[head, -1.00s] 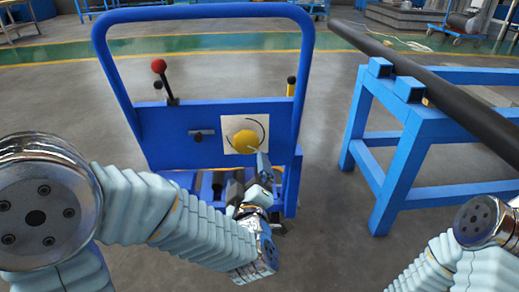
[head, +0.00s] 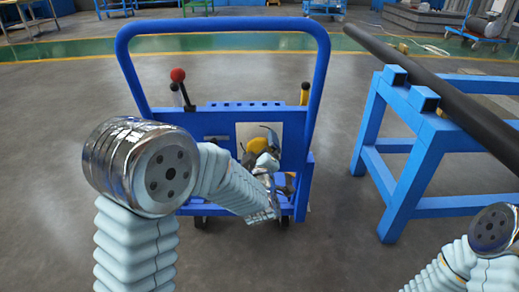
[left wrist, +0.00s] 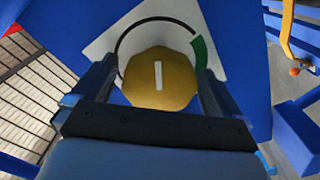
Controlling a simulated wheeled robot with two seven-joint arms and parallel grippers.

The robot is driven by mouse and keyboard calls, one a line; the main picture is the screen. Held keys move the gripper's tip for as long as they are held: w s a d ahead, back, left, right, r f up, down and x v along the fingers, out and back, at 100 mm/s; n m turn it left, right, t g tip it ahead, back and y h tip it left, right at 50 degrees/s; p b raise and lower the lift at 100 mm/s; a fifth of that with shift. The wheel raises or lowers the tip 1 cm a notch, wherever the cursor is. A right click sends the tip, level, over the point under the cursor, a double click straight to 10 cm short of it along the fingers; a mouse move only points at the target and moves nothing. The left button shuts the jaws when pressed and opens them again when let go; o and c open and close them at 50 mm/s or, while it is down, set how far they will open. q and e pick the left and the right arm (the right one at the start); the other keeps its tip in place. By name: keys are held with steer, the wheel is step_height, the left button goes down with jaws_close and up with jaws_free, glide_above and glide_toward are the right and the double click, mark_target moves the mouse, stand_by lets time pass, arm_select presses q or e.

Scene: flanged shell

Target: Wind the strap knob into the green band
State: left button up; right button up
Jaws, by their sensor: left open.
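The yellow strap knob (head: 257,146) sits on a white plate (head: 247,132) on the blue cart's panel. In the left wrist view the knob (left wrist: 161,80) is faceted, with a white pointer line standing nearly upright. A black arc (left wrist: 128,42) curves around its upper left, and the green band (left wrist: 199,52) lies at its upper right. The pointer is outside the green band. My left gripper (left wrist: 158,92) is open, with a finger on each side of the knob; I cannot tell whether they touch it. In the head view my left gripper (head: 268,160) partly covers the knob.
The blue cart has a tall tube handle (head: 222,24), a red-knobbed lever (head: 178,76) and a yellow-handled lever (head: 304,92). A blue stand (head: 400,145) with a long dark pipe (head: 420,65) is at the right. Open grey floor lies left of the cart.

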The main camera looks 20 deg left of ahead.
arm_select(q)
steer(key=shift+c, duration=0.2)
steer(key=c, duration=1)
steer(key=shift+o, duration=0.2)
steer(key=shift+m, duration=0.3)
steer(key=m+p, duration=0.1)
steer(key=m, duration=0.2)
steer(key=m+p, duration=0.1)
steer(key=m, duration=0.3)
steer(key=m+p, duration=0.2)
steer(key=m, duration=0.3)
steer(key=shift+s, duration=0.1)
steer(key=shift+f+m+p, duration=0.1)
steer(key=shift+m+p, duration=0.6)
steer(key=shift+m, duration=0.9)
